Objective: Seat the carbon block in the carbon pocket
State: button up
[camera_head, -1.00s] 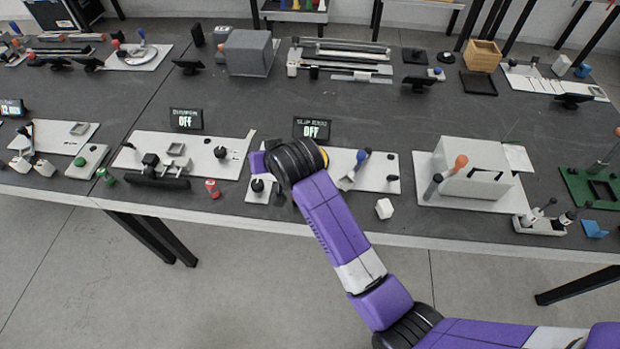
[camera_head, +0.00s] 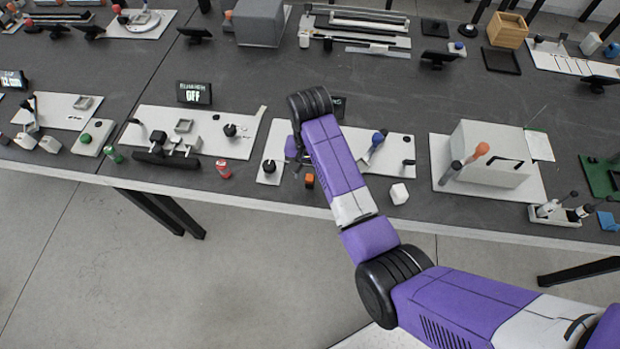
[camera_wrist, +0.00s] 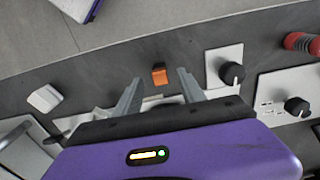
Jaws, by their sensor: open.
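A small orange-and-black block (camera_head: 309,181), which looks like the carbon block, lies near the table's front edge. In the wrist view the block (camera_wrist: 159,75) shows its orange face, with a dark part behind it, between and just beyond my fingertips. My gripper (camera_wrist: 160,79) is open with one finger on either side of that line, and it holds nothing. In the head view my gripper (camera_head: 299,168) is partly hidden by my wrist, just left of the block. I cannot make out the carbon pocket; my arm covers part of the white station plate (camera_head: 400,147).
A white block (camera_head: 399,194) sits right of the orange-and-black one. A plate with a black knob (camera_head: 269,166) is to the left, with a red can-like piece (camera_head: 223,169) beyond. A blue-topped lever (camera_head: 376,142) stands on the station plate. The table's front edge is close.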

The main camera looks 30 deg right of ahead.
aim_at(310, 177)
jog(key=shift+f, duration=1.65)
grip_shut()
jog(key=shift+w+r, duration=0.1)
jog(key=shift+r, duration=0.05)
